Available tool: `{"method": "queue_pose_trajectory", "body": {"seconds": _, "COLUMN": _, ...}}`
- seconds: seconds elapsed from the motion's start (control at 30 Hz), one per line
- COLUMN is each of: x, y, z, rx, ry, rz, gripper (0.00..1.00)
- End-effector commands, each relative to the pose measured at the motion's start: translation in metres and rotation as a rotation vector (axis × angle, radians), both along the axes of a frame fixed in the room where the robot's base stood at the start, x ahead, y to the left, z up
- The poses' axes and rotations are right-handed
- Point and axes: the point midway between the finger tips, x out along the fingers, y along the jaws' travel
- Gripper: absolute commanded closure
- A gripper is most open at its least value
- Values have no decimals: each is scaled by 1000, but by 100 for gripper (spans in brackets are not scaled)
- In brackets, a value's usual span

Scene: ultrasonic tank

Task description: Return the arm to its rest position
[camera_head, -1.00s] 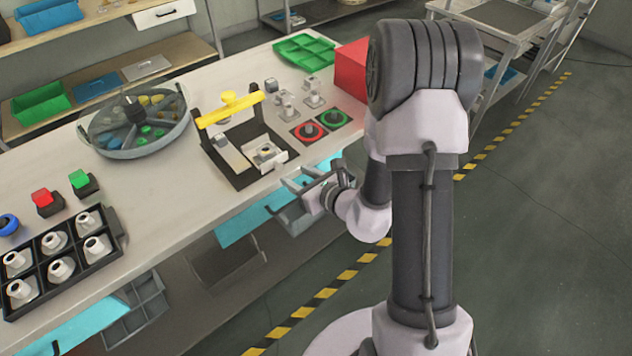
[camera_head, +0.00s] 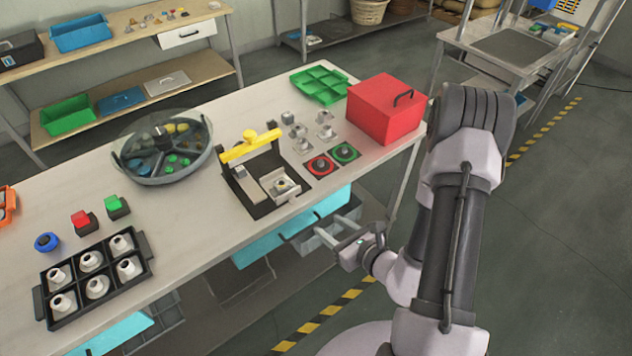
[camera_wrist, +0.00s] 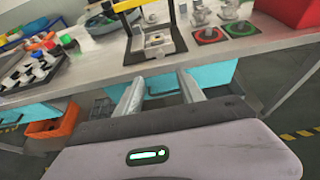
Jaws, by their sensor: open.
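My gripper (camera_head: 318,236) is in front of the table's front edge, below the tabletop, with its fingers pointing toward the table. In the wrist view its two fingers (camera_wrist: 160,92) stand apart with nothing between them. My arm stands at the right of the head view, bent, with its wrist low beside the table. The black fixture with a yellow bar (camera_head: 262,180) stands on the tabletop beyond the gripper, apart from it.
The white table (camera_head: 200,225) carries a round divided bowl (camera_head: 163,165), a black tray of white parts (camera_head: 95,275), a red box (camera_head: 385,112) and a green tray (camera_head: 320,84). Blue and grey bins (camera_head: 290,235) sit under the table. Open floor lies at the right.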

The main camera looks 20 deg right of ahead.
Motion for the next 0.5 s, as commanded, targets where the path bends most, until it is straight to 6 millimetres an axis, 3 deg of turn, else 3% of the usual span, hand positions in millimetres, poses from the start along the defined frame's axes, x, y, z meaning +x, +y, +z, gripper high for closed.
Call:
{"method": "queue_pose_trajectory", "body": {"seconds": 0.1, "x": 3, "y": 5, "z": 6, "rx": -2, "ry": -16, "rz": 29, "gripper": 54}}
{"method": "queue_pose_trajectory", "body": {"seconds": 0.17, "x": 10, "y": 23, "z": 22, "rx": -7, "ry": -60, "rz": 117, "gripper": 54}}
{"method": "queue_pose_trajectory", "body": {"seconds": 0.27, "x": 7, "y": 88, "z": 76, "rx": -59, "ry": -187, "rz": 450, "gripper": 54}}
{"method": "queue_pose_trajectory", "body": {"seconds": 0.3, "x": -8, "y": 121, "z": 97, "rx": -113, "ry": -235, "rz": 636, "gripper": 54}}
{"method": "queue_pose_trajectory", "body": {"seconds": 0.37, "x": -43, "y": 159, "z": 117, "rx": -228, "ry": -285, "rz": 905, "gripper": 54}}
{"method": "queue_pose_trajectory", "body": {"seconds": 0.4, "x": -70, "y": 176, "z": 123, "rx": -331, "ry": -306, "rz": 1072, "gripper": 54}}
{"method": "queue_pose_trajectory", "body": {"seconds": 0.5, "x": -130, "y": 184, "z": 120, "rx": -680, "ry": -330, "rz": 1423, "gripper": 54}}
